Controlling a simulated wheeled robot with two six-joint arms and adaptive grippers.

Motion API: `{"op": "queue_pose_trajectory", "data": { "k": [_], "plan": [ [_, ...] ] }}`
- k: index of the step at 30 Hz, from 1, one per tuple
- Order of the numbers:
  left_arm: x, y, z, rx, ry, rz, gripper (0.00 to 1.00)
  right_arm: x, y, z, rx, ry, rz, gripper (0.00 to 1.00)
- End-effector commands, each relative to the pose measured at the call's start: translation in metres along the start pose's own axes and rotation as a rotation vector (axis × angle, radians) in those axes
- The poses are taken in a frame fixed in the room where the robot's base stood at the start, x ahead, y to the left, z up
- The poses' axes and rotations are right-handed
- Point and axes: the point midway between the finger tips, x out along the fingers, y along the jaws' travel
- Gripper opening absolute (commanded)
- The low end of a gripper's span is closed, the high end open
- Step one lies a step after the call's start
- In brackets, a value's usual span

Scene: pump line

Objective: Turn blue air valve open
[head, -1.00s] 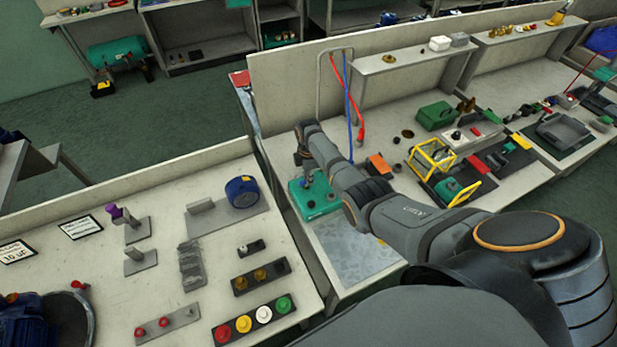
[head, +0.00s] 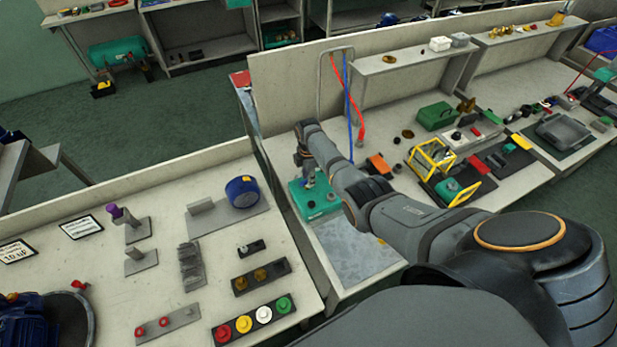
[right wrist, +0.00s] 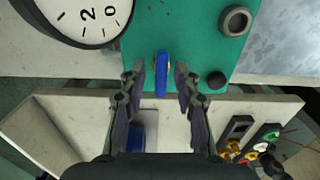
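The blue air valve (right wrist: 162,76) shows in the right wrist view as a narrow blue handle on a teal unit (right wrist: 190,40), its length running up and down the picture. My right gripper (right wrist: 160,78) is open, with one finger on each side of the handle and a visible gap to both. I cannot tell how far the fingertips reach down along it. In the head view my right gripper (head: 308,182) is small and low over the teal unit (head: 318,205), and the valve is hard to make out there. My left gripper is not in view.
A round dial gauge (right wrist: 80,15) stands close to the left finger. A metal ring port (right wrist: 236,20) and a black knob (right wrist: 217,80) are on the teal unit to the right. Red (head: 350,100) and blue hoses hang behind my arm. A bench with buttons (head: 243,325) is at left.

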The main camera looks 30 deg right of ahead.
Motion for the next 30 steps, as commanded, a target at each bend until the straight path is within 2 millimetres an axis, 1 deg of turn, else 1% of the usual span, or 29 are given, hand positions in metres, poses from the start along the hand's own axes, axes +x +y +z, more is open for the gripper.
{"op": "queue_pose_trajectory", "data": {
  "k": [8, 11, 14, 21, 24, 27, 30],
  "plan": [
    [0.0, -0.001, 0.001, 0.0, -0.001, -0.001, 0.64, 0.001, -0.001, 0.0, 0.001, -0.001, -0.003, 0.36],
    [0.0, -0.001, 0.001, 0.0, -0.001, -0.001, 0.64, -0.005, -0.001, 0.001, 0.001, -0.001, -0.002, 0.36],
    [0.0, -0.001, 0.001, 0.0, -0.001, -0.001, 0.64, -0.021, 0.0, 0.001, 0.001, -0.001, 0.001, 0.36],
    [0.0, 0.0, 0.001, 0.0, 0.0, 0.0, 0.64, -0.081, 0.0, 0.001, 0.0, -0.002, 0.002, 0.36],
    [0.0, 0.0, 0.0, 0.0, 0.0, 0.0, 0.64, -0.099, 0.0, 0.0, 0.0, -0.001, 0.0, 0.36],
    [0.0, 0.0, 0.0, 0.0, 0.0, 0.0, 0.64, -0.112, 0.0, 0.0, 0.0, 0.0, 0.0, 0.36],
    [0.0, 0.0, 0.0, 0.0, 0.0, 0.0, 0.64, -0.118, 0.0, 0.0, 0.001, 0.0, -0.003, 0.36]
  ]
}}
